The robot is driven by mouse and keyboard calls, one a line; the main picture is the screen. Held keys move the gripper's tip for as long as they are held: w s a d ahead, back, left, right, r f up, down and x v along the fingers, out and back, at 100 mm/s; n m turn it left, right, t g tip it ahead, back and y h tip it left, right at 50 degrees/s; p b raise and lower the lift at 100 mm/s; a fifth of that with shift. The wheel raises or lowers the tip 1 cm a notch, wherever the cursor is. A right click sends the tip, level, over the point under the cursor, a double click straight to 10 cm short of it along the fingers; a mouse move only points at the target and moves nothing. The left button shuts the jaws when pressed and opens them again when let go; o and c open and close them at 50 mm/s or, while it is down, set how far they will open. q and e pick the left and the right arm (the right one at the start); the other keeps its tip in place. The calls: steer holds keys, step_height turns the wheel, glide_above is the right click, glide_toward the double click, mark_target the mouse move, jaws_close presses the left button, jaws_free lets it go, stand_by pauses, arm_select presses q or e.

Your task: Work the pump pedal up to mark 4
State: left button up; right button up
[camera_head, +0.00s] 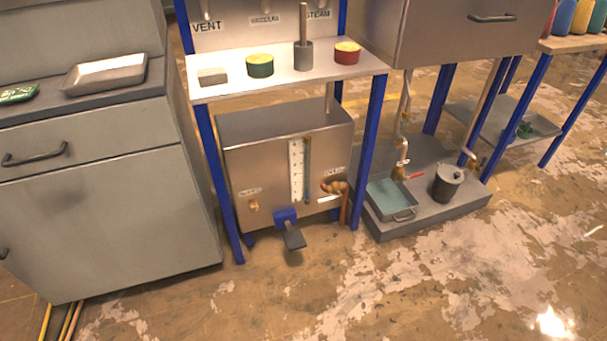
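The pump pedal (294,240) is a dark grey plate on a blue bracket (286,219). It sticks out low at the front of a steel tank (270,170) under a blue-legged table. A white scale (296,172) with a blue-grey strip beside it stands upright on the tank's front. Its mark numbers and any level are too small to read. Neither of my grippers shows in the head view.
A grey cabinet (110,210) stands left of the tank. To the right, a low grey platform (430,212) holds a tray (392,198) and a dark pot (448,182). A valve with a red-brown pipe (344,206) is at the tank's right. The floor in front is clear.

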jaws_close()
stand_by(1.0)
